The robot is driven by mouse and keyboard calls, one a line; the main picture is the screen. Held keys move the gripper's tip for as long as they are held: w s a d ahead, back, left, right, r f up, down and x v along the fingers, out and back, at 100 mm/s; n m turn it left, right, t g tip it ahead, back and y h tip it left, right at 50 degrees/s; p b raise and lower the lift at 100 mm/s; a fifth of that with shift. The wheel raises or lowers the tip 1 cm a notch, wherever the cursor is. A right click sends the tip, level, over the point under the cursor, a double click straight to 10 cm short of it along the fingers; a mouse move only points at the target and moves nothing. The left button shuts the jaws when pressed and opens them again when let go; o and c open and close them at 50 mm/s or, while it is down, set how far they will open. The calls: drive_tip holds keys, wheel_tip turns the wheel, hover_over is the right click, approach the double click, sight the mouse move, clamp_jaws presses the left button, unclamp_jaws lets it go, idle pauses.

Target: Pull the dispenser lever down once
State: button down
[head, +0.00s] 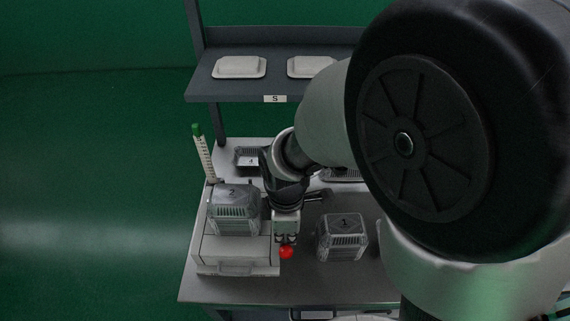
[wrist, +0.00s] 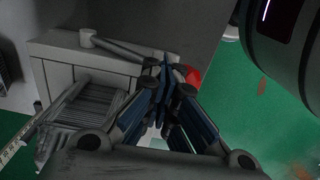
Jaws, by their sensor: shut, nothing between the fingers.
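The dispenser appears to be the pale boxy unit (head: 237,257) at the left of the bench in the head view. A red ball knob (head: 286,252), seemingly the lever's end, shows at its right side. My gripper (head: 286,238) points down just above the knob in that view. In the wrist view the fingers (wrist: 166,72) are shut and empty, and the red knob (wrist: 193,75) is partly hidden behind their tips. I cannot tell whether they touch it. The lever's arm is mostly hidden.
A clear container marked 2 (head: 236,208) sits on the pale unit; one marked 1 (head: 342,240) stands to the right. A green-topped graduated post (head: 203,152) rises at the left. A shelf (head: 272,84) with pale trays (head: 239,67) is above. My arm hides the bench's right side.

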drive_tip(key=w+r+p, duration=0.6)
drive_tip(key=w+p, duration=0.1)
drive_tip(key=w, duration=0.3)
drive_tip(key=shift+w+d+r, duration=0.2)
drive_tip(key=shift+w+r, duration=0.15)
drive_tip(key=shift+w, duration=0.05)
wheel_tip(320, 180, up, 9)
drive_tip(key=p, duration=0.7)
idle(0.3)
idle(0.4)
drive_tip(key=s+d+r+m+t+b, duration=0.3)
drive_tip(key=s+d+r+m+b, duration=0.3)
drive_tip(key=s+d+r+m, duration=0.55)
drive_tip(key=s+d+f+m+t+b, duration=0.1)
drive_tip(key=s+f+m+b, duration=0.1)
drive_tip(key=s+m, duration=0.4)
drive_tip(key=s, duration=0.3)
drive_tip(key=shift+f+t, duration=0.15)
drive_tip(key=shift+t, duration=0.15)
